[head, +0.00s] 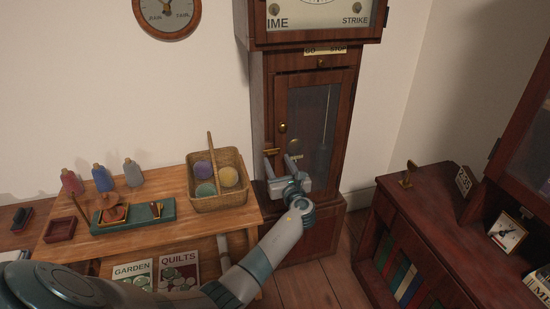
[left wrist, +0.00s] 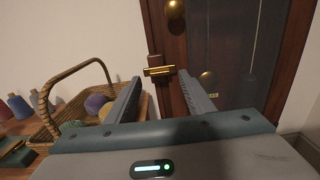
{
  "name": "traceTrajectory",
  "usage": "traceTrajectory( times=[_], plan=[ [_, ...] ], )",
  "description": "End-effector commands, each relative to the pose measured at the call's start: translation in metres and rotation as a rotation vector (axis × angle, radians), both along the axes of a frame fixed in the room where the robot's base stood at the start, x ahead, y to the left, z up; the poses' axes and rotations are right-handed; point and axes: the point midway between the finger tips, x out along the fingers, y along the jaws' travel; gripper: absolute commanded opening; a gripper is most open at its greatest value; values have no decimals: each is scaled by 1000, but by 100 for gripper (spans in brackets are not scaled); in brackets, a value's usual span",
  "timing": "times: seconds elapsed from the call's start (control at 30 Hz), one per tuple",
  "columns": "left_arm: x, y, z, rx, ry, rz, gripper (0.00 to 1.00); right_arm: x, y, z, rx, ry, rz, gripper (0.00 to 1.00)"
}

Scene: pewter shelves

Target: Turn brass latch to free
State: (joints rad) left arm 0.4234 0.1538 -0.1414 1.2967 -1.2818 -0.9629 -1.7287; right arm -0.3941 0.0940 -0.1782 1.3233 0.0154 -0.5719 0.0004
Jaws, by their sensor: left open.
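The brass latch (head: 272,152) is a small bar on the left frame of the tall clock's door (head: 310,130). In the left wrist view the latch (left wrist: 160,71) lies roughly level, just beyond the fingertips. My left gripper (head: 279,162) is open in front of the clock, with its fingers pointing at the latch. In the left wrist view the gripper (left wrist: 160,80) has one finger on each side of the latch's line. Whether either finger touches it I cannot tell. A round brass knob (head: 282,128) sits above the latch. My right gripper is out of view.
A wooden table (head: 150,225) at left holds a wicker basket (head: 218,203) of yarn balls, close beside my left gripper. Spools (head: 133,172) and a green tray (head: 160,212) stand further left. A low dark cabinet (head: 430,205) is at right. Floor shows between.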

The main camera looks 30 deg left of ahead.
Motion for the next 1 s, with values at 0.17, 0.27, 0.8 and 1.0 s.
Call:
traceTrajectory(
  times=[0.17, 0.27, 0.8, 1.0],
  plan=[
    [15, 19, 0, 1, 1, 2, 48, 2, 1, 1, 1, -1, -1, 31],
    [20, 24, 0, -1, -1, 1, 48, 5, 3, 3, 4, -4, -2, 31],
    [23, 28, 0, -1, 0, 1, 20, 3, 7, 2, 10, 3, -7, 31],
    [23, 28, 0, -2, -1, 1, 7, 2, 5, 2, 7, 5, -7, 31]
  ],
)
